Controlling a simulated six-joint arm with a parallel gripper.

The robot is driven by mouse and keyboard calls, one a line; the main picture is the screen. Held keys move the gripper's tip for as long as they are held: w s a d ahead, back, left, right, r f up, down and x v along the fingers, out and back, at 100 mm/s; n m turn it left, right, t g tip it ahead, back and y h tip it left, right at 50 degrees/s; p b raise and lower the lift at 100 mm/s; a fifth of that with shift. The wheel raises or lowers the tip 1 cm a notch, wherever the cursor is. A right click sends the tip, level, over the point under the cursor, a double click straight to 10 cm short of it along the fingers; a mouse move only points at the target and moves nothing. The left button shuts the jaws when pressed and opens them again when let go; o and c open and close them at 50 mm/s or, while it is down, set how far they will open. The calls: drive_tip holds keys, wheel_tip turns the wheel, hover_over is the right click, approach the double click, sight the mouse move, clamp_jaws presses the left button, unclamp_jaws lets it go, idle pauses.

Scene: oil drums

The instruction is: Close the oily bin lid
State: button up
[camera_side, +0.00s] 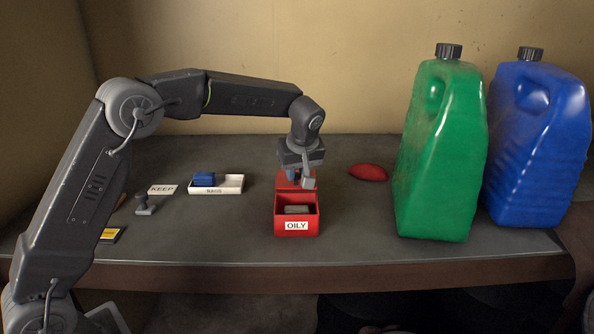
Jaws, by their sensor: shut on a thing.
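The red bin labelled OILY (283,227) stands near the middle of the bench with its top open. A grey block-like thing (297,209) lies inside it. The red lid (283,186) stands raised at the back of the bin. My gripper (300,181) points down at the raised lid and is shut on it, with one grey finger in front. A small blue patch shows by the fingers; I cannot tell what it is. The fingers hide part of the lid.
A white tray (231,185) holding a blue thing (204,179) and a KEEP card (162,189) are left. A red cloth-like lump (369,172) lies right of the bin. Tall green (440,160) and blue (535,150) jugs stand farther right. The bench's front edge is close before the bin.

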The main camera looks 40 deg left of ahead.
clamp_jaws()
drive_tip(key=shift+s+d, duration=0.3)
drive_tip(key=s+d, duration=0.7)
drive_tip(key=o, duration=0.8)
unclamp_jaws()
